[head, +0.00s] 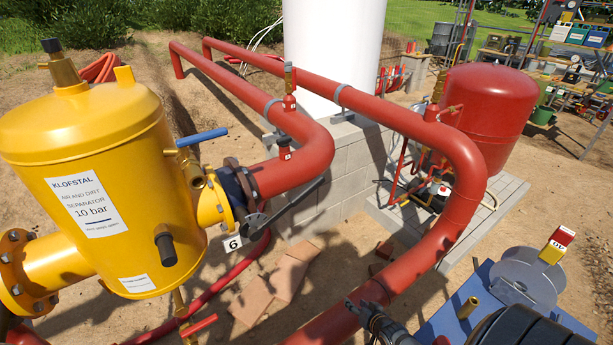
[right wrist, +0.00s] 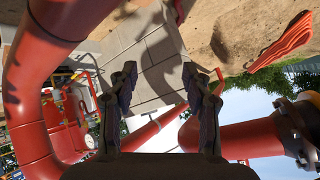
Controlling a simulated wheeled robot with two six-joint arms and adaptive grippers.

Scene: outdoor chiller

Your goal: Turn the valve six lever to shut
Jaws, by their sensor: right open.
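The valve six lever (head: 292,205) is a long dark handle in the head view. It starts at the dark blue valve body (head: 236,190) beside the yellow separator and runs up to the right, roughly along the red pipe. A white tag with a 6 (head: 232,243) hangs just below it. My right gripper (head: 364,310) is at the bottom of the head view, in front of the red pipe and well apart from the lever. In the right wrist view its two fingers (right wrist: 162,95) stand apart with nothing between them. I cannot make out the lever there. My left gripper is not in view.
The yellow separator (head: 110,160) has a blue-handled lever (head: 201,138) above valve six. A large red pipe (head: 440,165) bends between my right gripper and the grey block plinth (head: 335,180). A red tank (head: 487,112) stands behind. Loose tiles (head: 270,287) lie on the sandy ground.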

